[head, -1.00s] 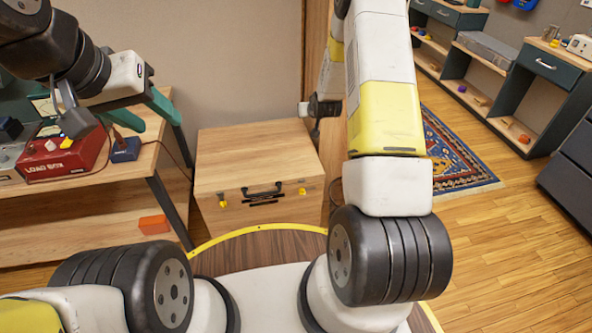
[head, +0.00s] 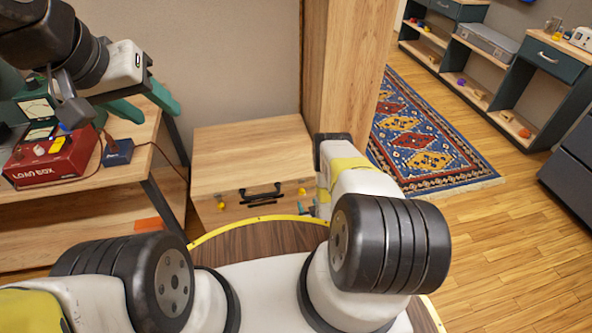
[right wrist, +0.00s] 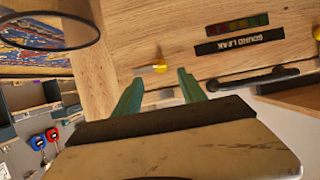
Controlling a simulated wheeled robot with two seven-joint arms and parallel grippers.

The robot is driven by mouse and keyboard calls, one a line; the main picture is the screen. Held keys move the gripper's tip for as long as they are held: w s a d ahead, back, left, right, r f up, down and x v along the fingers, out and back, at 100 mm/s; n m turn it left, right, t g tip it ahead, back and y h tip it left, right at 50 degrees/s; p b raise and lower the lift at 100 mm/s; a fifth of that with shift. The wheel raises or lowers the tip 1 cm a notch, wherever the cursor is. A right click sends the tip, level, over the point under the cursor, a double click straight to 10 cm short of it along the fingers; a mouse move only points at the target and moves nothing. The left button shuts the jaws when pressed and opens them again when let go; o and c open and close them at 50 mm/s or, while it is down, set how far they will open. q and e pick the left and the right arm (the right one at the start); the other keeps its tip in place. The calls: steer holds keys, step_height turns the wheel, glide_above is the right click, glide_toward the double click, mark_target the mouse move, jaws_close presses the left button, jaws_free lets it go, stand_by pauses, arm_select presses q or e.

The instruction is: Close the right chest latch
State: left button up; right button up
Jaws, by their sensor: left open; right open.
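The wooden chest (head: 247,148) stands on the floor ahead, its lid looking down, with a black handle (head: 260,193) on its front. A yellow left latch (head: 221,204) and a yellow right latch (head: 302,191) flank the handle. My right gripper (right wrist: 160,76) is open at the chest front; in the right wrist view the right latch (right wrist: 156,67) lies just beyond and between its fingertips, with no visible grip on it. The latch's exact position is too small to tell. In the head view my forearm hides most of this gripper. My left gripper (head: 148,106) is open and empty above the left bench.
The left bench (head: 95,178) holds a red load box (head: 52,160) and a small blue box (head: 118,152). A wooden upright (head: 345,75) rises behind the chest's right side. A patterned rug (head: 420,140) and open floor lie to the right.

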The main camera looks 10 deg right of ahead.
mark_target(302, 193)
steer(key=x, duration=0.7)
steer(key=shift+w, duration=0.25)
steer(key=shift+f, duration=0.1)
jaws_close()
